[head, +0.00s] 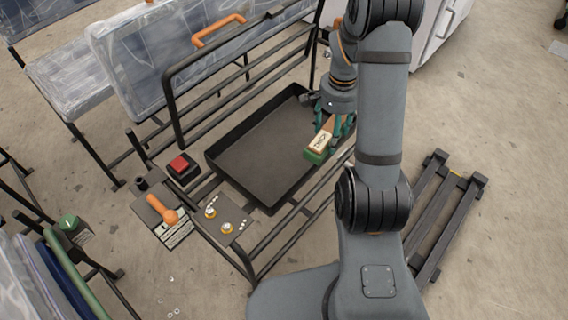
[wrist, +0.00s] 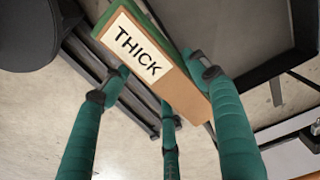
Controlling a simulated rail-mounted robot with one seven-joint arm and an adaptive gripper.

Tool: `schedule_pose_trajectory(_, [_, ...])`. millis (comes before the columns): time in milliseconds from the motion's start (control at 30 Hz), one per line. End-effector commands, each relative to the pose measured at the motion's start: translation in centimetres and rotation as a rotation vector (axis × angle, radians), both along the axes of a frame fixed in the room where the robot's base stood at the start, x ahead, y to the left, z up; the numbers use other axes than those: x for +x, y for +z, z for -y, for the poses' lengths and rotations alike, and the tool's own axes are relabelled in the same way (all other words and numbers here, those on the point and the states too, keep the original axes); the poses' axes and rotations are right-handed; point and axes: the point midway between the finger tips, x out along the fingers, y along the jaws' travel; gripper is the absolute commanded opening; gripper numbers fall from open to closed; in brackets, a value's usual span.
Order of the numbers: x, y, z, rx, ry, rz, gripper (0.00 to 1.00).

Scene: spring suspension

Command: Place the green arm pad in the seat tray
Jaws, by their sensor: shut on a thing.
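The green arm pad (head: 314,156) is a block with a green layer and a tan layer, and a white label reading "THICK" on it. In the wrist view the pad (wrist: 185,84) lies between my green fingers, with its green edge along the upper side. My gripper (head: 335,124) is shut on the pad. The black seat tray (head: 258,150) is a shallow rectangular pan inside the metal frame, and its visible floor is empty. The pad shows at the tray's right edge in the head view, above it; the exact height cannot be told.
A black rail frame (head: 180,115) with an upright guard surrounds the tray. A red button (head: 180,165), an orange lever (head: 163,210) and a plate with yellow knobs (head: 226,218) stand at the front left. A dark rack (head: 445,210) lies on the floor at right.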

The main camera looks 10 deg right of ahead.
Motion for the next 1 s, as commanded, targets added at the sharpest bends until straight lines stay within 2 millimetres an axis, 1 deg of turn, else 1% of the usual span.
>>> schedule_pose_trajectory(33, [-0.1,-3.0,0.5,0.001,-0.037,-0.001,0.29])
schedule_pose_trajectory(100, [-0.1,-4.6,1.1,0.000,-0.078,0.001,0.29])
schedule_pose_trajectory(133, [-0.1,-5.1,1.2,0.000,-0.090,0.001,0.29])
schedule_pose_trajectory(267, [0.2,-6.5,1.5,0.000,-0.124,0.004,0.29])
schedule_pose_trajectory(367, [1.4,-7.5,0.8,0.000,-0.127,0.004,0.29])
schedule_pose_trajectory(600, [6.2,-11.0,-2.1,0.000,-0.127,0.005,0.29])
schedule_pose_trajectory(700, [7.9,-12.1,-3.2,0.000,-0.126,0.005,0.29])
schedule_pose_trajectory(833, [9.3,-12.9,-4.0,0.001,-0.129,0.004,0.29])
schedule_pose_trajectory(1000, [9.8,-13.5,-4.3,0.000,-0.130,0.004,0.29])
